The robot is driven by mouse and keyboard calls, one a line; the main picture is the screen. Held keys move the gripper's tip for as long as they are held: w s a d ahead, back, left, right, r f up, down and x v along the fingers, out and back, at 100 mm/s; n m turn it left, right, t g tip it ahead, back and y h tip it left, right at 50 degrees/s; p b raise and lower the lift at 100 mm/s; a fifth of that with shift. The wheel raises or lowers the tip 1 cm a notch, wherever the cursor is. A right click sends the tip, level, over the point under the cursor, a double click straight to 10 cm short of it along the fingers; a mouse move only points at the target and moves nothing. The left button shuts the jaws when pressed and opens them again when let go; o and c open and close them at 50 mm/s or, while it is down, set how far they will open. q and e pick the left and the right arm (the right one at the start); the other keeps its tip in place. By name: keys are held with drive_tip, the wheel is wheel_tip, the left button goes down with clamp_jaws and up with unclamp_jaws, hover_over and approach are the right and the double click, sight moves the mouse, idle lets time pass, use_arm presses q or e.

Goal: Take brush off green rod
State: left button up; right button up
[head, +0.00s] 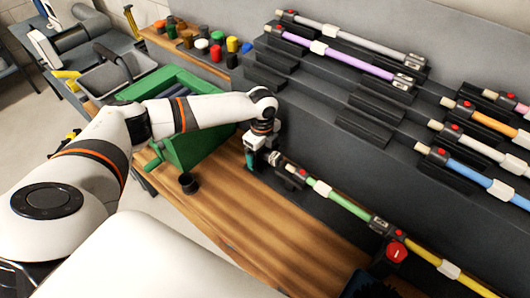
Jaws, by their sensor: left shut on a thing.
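The green rod (345,205) lies in dark holders along the foot of the grey rack, slanting down to the right. Red-and-cream fittings sit at its upper left end. My left gripper (257,158) points down at that end and is shut on a small piece in line with the rod, which I take to be the brush. The gripper hides most of it, and a pale grey collar (274,158) shows between the gripper and the rod. I cannot tell whether the collar and rod are still joined. My right gripper is not in view.
A green bin (190,150) stands close left of my gripper, partly behind my arm. A small black cup (188,183) stands on the wooden bench (235,215). A yellow rod (450,270) continues right. Other rods, including a purple rod (335,53), lie on the stepped rack. Coloured caps stand behind.

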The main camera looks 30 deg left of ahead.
use_arm(q)
drive_tip(key=shift+r, duration=0.15)
drive_tip(key=r+p, duration=0.2)
drive_tip(key=a+r+p, duration=0.1)
drive_tip(key=r+p, duration=0.5)
drive_tip(key=shift+w+a, duration=0.1)
drive_tip(key=shift+a, duration=0.2)
drive_tip(key=shift+f, duration=0.1)
